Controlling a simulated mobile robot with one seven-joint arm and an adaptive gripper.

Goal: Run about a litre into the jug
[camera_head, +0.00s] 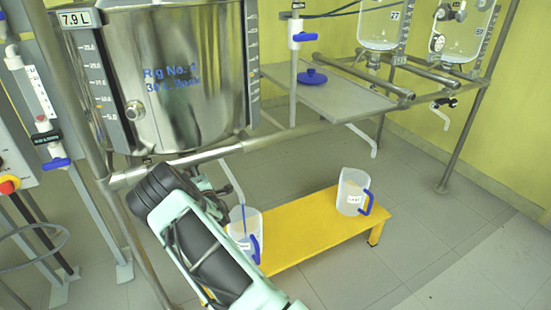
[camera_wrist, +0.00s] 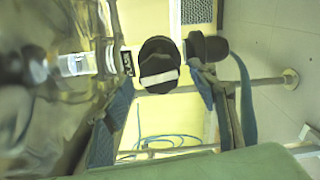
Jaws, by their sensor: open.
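The steel vessel (camera_head: 172,75) marked "Rig No. 4" hangs in a pipe frame at the upper left, with a "7.9 L" label (camera_head: 76,19). A clear jug (camera_head: 236,222) with a blue handle stands below its bent outlet pipe (camera_head: 232,182). A thin blue line, apparently a liquid stream, runs from the outlet into the jug. The fill level is unclear. In the wrist view my gripper (camera_wrist: 168,108) is open, its fingers apart. A black knob with a white stripe (camera_wrist: 158,68) shows ahead between them; contact cannot be told. My arm hides the gripper in the head view.
The jug stands on a low yellow bench (camera_head: 305,228); a second jug (camera_head: 351,190) stands at its right end. A grey shelf (camera_head: 335,98) holds a blue lid (camera_head: 313,77). Glass reactors (camera_head: 385,25) hang at the back right. Floor at the lower right is clear.

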